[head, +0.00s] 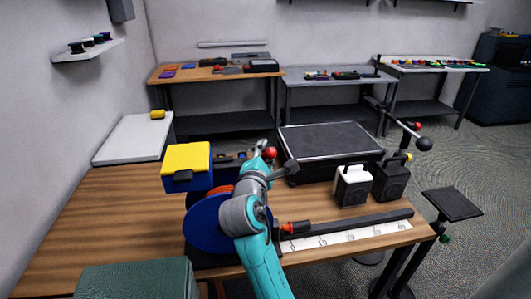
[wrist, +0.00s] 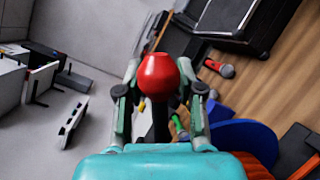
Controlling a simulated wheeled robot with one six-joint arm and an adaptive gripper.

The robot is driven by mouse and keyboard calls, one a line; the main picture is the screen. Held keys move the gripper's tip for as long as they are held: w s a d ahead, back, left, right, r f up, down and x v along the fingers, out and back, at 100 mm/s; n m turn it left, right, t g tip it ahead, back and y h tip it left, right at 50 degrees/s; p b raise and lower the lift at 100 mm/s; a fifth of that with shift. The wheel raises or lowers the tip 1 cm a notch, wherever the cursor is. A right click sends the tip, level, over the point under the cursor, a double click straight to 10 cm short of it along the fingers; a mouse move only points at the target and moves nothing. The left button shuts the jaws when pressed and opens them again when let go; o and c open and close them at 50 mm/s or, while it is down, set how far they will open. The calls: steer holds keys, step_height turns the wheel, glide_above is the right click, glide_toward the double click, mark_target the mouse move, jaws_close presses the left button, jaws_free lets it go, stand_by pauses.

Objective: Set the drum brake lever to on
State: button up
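The brake lever's red knob (head: 271,153) stands behind the cable drum, just past the end of my arm. In the wrist view the red knob (wrist: 158,77) fills the space between my gripper's (wrist: 160,66) two fingers, one on each side. Hardly any gap shows, and I cannot tell whether they press on it. My gripper (head: 262,147) is partly hidden in the head view. The blue drum (head: 204,228) with orange cable is partly behind my arm; its blue edge (wrist: 243,137) also shows in the wrist view. No on or off marking is legible.
A blue box with a yellow lid (head: 187,157) stands left of my gripper. A large grey-topped case (head: 330,138) lies behind right. White (head: 353,187) and black (head: 393,182) boxes stand right, behind a ruler strip (head: 350,236). The bench's left part (head: 100,225) is clear.

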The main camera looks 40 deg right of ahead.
jaws_close()
stand_by(0.3)
steer(key=shift+r+n, duration=0.2)
steer(key=shift+n, duration=0.1)
steer(key=shift+w+a+r+n+t, duration=0.65)
steer(key=shift+a+n+t, duration=0.25)
steer(key=shift+n, duration=1.3)
steer(key=shift+w+a+r+n+t, duration=0.5)
steer(key=shift+a+r+n+t, duration=0.35)
steer(key=shift+n, duration=1.35)
steer(key=shift+w+a+r+n+t, duration=0.6)
steer(key=shift+a+n+t, duration=0.3)
steer(key=shift+n, duration=1.3)
steer(key=shift+h, duration=0.3)
